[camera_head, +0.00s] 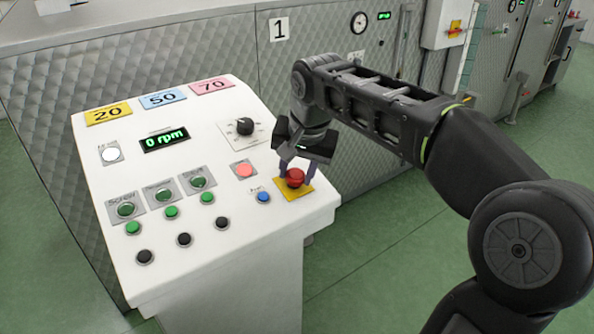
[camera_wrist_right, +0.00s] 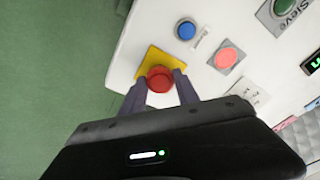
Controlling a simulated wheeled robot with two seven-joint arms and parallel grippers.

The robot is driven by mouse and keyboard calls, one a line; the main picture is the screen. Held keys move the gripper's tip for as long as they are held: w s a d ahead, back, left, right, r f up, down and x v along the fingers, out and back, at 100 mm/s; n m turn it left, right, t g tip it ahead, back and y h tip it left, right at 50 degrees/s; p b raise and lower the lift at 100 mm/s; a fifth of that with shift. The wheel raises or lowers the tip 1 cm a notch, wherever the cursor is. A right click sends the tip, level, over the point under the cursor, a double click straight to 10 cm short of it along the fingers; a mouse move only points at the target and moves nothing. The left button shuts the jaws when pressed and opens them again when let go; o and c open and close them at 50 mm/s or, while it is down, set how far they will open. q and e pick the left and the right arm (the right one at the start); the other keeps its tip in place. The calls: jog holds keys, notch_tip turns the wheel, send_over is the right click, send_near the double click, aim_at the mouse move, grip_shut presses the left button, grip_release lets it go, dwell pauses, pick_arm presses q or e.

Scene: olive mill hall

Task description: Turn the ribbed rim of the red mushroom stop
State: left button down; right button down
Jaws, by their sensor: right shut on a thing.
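The red mushroom stop (camera_head: 295,178) sits on a yellow plate (camera_head: 294,193) at the lower right corner of the white control console (camera_head: 222,260). My right gripper (camera_head: 297,173) reaches down onto it with one finger on each side, shut on the red mushroom stop. The right wrist view shows the red cap (camera_wrist_right: 160,79) between the two finger tips (camera_wrist_right: 161,82), with the yellow plate (camera_wrist_right: 152,60) behind it. The ribs of the rim are too small to make out. My left gripper is not in view.
A blue button (camera_head: 263,197) and a salmon-red button (camera_head: 244,170) lie close to the left of the stop. A black rotary knob (camera_head: 244,126), a green "0 rpm" display (camera_head: 164,139) and several green and black buttons are further left. Green floor lies right of the console.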

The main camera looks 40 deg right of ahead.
jog(key=shift+m, duration=0.5)
jog(key=c, duration=0.9)
grip_release()
jog(key=shift+r, duration=0.1)
jog(key=v, duration=0.7)
jog(key=shift+r, duration=0.3)
jog(key=shift+s, duration=0.1)
